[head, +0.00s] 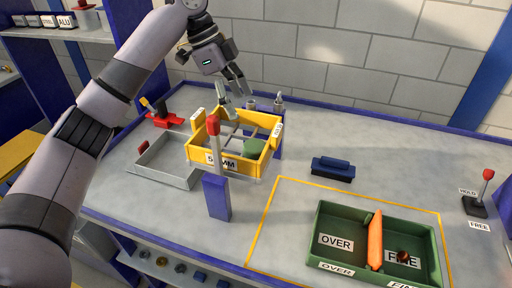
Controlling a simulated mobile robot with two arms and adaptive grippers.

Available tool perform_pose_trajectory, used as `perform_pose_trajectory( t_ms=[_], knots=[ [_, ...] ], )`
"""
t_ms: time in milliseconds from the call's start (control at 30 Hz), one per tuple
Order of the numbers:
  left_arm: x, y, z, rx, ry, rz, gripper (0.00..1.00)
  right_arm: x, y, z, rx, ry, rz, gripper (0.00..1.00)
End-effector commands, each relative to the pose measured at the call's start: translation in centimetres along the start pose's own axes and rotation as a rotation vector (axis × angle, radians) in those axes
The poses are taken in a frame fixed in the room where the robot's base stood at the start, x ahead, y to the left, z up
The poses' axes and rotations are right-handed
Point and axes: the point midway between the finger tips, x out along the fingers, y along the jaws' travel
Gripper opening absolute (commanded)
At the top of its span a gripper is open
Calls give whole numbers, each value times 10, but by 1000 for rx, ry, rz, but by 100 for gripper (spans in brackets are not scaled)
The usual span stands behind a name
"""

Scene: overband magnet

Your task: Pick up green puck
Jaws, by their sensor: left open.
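The green puck (254,147) lies inside the yellow box (204,147) with a grid of bars, toward its right side. The box has a label ending in "MM" on its front and its near wall hides part of the puck. My left gripper (236,102) is open, with its fingers pointing down over the back of the yellow box. It is above and to the left of the puck, apart from it, and nothing shows between its fingers. My right gripper is not in view.
A red-knobbed lever (212,127) rises before the box, beside a blue post (216,197). A grey metal tray (160,178) sits to the left. A dark blue block (333,169) and a green two-part bin (325,216) with an orange divider (375,240) are to the right.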

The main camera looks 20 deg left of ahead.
Motion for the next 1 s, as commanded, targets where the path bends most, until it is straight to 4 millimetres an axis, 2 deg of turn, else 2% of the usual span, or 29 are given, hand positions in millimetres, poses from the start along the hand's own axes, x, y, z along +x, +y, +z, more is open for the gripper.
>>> perform_pose_trajectory(
  t_ms=[100, 300, 567, 833, 1000],
  knots=[
    [26, 0, 0, -1, -2, 3, 72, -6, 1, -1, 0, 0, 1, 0],
    [65, 0, 0, -2, -2, 1, 72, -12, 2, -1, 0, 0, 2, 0],
    [85, 0, 1, -2, 0, -1, 72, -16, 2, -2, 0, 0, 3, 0],
    [122, 0, 7, -2, -2, 0, 72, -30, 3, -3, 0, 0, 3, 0],
    [134, 0, 7, -1, 0, -3, 72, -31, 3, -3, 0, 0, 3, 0]
  ],
)
